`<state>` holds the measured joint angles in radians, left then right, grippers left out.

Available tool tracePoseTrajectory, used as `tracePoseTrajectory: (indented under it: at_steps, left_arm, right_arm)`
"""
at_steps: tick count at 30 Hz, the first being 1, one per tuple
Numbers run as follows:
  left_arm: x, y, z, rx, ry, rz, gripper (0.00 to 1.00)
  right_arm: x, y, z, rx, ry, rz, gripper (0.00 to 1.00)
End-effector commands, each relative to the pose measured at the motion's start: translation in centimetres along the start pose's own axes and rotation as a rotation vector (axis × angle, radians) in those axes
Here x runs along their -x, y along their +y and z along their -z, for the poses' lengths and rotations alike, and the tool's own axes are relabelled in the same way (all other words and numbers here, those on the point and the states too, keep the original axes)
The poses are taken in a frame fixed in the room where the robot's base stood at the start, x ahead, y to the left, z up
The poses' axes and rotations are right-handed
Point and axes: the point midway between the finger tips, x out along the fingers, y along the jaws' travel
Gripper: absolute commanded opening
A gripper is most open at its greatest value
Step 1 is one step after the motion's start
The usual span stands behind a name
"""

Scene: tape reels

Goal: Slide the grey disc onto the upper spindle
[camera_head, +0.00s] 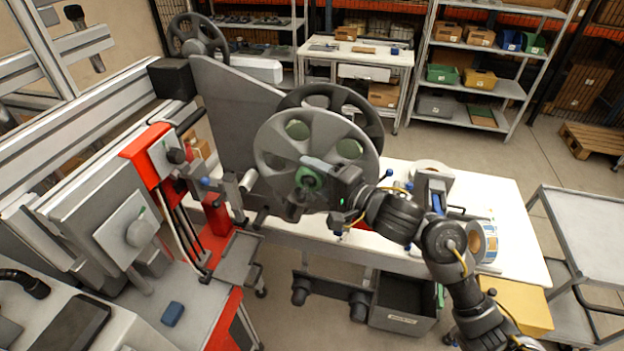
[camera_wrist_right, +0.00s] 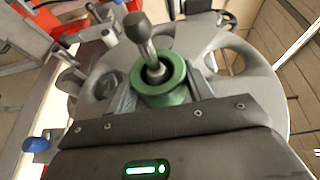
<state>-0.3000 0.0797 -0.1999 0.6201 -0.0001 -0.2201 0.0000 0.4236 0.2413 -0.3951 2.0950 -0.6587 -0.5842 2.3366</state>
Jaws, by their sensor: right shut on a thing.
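The grey disc (camera_head: 321,137) is a large wheel with round holes and a green hub (camera_head: 307,179). It stands upright in front of a slanted grey plate (camera_head: 228,105). My right gripper (camera_head: 311,181) is shut on the green hub, with a finger on each side of it in the right wrist view (camera_wrist_right: 162,92). There a grey rod with a dark knob (camera_wrist_right: 139,32) shows in the hub's opening. I cannot tell whether this rod is the upper spindle or how far the disc sits on it. My left gripper is out of view.
A dark wheel (camera_head: 366,115) stands close behind the disc, and another dark wheel (camera_head: 197,36) is farther back. A red and grey machine (camera_head: 150,155) is at the left. A white table (camera_head: 505,207) is at the right, with a dark bin (camera_head: 402,319) below.

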Motion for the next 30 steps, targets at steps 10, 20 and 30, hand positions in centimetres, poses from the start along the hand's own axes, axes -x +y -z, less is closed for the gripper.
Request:
tracePoseTrajectory:
  at_steps: [10, 20, 30]
  left_arm:
    - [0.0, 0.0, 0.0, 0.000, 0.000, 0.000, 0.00]
    - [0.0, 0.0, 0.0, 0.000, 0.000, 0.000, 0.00]
    - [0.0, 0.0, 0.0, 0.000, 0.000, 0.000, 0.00]
  right_arm:
    - [0.0, -0.1, 0.1, 0.000, 0.001, 0.002, 0.16]
    - [-0.4, -0.1, 1.0, 0.001, 0.001, 0.003, 0.16]
    - [-0.4, -0.1, 1.0, 0.000, 0.001, 0.002, 0.69]
